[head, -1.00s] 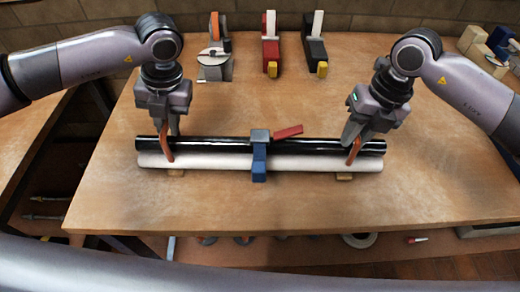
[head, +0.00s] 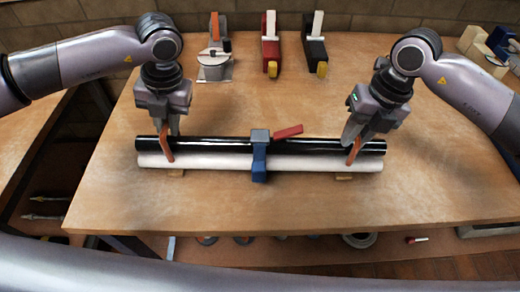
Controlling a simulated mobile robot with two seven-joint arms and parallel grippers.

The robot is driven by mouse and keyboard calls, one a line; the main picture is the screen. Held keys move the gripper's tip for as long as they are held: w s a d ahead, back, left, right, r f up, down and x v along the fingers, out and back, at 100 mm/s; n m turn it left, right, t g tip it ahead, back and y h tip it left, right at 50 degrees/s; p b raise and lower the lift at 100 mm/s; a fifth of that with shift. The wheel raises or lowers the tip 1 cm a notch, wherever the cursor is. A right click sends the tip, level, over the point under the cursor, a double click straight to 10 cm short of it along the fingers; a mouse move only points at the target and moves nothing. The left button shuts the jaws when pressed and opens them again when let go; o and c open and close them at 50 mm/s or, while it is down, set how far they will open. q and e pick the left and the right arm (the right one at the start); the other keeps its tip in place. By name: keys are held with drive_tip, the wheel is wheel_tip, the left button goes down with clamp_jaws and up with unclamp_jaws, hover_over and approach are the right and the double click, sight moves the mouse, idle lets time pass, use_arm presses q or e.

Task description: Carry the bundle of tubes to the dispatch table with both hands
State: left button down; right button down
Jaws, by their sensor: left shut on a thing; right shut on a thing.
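The bundle of tubes lies across the wooden table, a glossy black tube (head: 215,145) behind a white tube (head: 215,162). A blue clamp (head: 259,165) with a grey top spans both tubes at the middle. An orange loop (head: 167,148) is near the left end and another orange loop (head: 354,150) near the right end. My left gripper (head: 171,132) is shut on the left loop. My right gripper (head: 352,140) is shut on the right loop. The fingertips are partly hidden. The bundle looks level and low over small wooden blocks; I cannot tell whether it touches them.
The wooden table (head: 250,205) is clear in front of the bundle. A red bar (head: 288,131) is behind the clamp. A grey device (head: 214,66), a red tool (head: 271,50) and a black tool (head: 315,52) stand at the back. Blocks (head: 486,55) lie at the back right.

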use_arm(q)
drive_tip(key=shift+w+r, duration=0.1)
drive_tip(key=shift+r, duration=0.05)
use_arm(e)
drive_tip(key=shift+w+r, duration=0.1)
drive_tip(key=shift+r, duration=0.05)
use_arm(q)
drive_tip(key=shift+r, duration=0.1)
use_arm(e)
drive_tip(key=shift+r, duration=0.1)
